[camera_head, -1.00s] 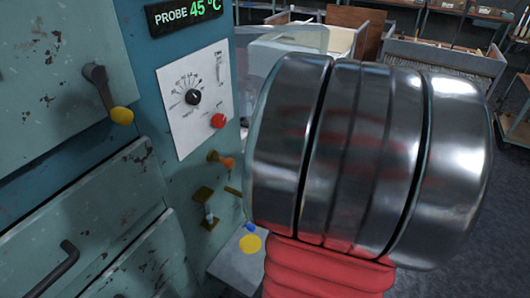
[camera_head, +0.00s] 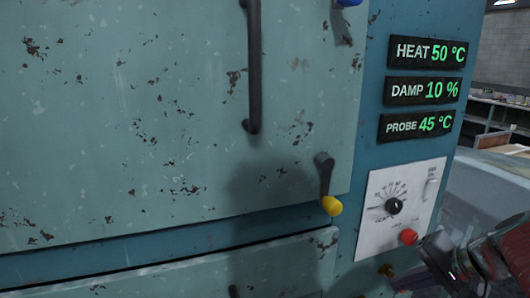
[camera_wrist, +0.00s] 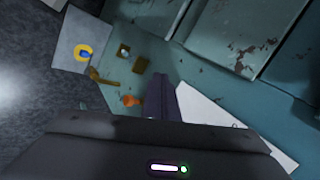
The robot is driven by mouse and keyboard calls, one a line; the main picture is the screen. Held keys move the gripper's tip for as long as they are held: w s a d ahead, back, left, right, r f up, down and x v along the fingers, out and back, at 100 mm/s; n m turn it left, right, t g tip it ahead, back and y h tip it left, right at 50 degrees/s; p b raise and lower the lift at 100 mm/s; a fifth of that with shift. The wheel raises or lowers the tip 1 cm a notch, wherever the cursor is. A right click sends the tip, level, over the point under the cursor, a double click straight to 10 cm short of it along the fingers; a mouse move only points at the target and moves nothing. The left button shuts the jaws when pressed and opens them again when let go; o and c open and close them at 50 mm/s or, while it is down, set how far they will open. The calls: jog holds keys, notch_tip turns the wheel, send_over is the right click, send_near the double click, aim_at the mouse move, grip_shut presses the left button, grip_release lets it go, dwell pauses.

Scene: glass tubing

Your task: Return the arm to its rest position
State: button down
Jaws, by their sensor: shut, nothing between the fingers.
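My arm shows at the lower right of the head view, with metal and red parts, partly cut off by the frame edge. My gripper (camera_wrist: 162,90) shows in the wrist view as dark fingers shut together, with nothing between them. They lie beside an orange knob (camera_wrist: 130,101) and a white panel (camera_wrist: 215,115) on the teal cabinet; whether they touch either is unclear.
The teal cabinet (camera_head: 150,120) fills most of the head view. It has a black handle (camera_head: 254,70), a yellow-tipped lever (camera_head: 331,204), a dial (camera_head: 394,206) and a red button (camera_head: 408,237). Displays read HEAT 50 °C, DAMP 10 % and PROBE 45 °C. The wrist view shows brass fittings (camera_wrist: 139,65) and open floor.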

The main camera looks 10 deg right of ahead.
jog(key=s+a+n+h, duration=0.1)
jog(key=s+a+n, duration=0.1)
jog(key=a, duration=0.4)
jog(key=s+a+f+n+h, duration=0.1)
jog(key=s+a+n, duration=0.2)
jog(key=a+n, duration=0.2)
jog(key=s+a+f+n+g+h, duration=0.1)
jog(key=s+a+n, duration=0.2)
jog(key=a, duration=0.5)
jog(key=shift+s+a+f+n, duration=0.15)
jog(key=shift+s+f+n, duration=0.05)
jog(key=shift+n, duration=0.3)
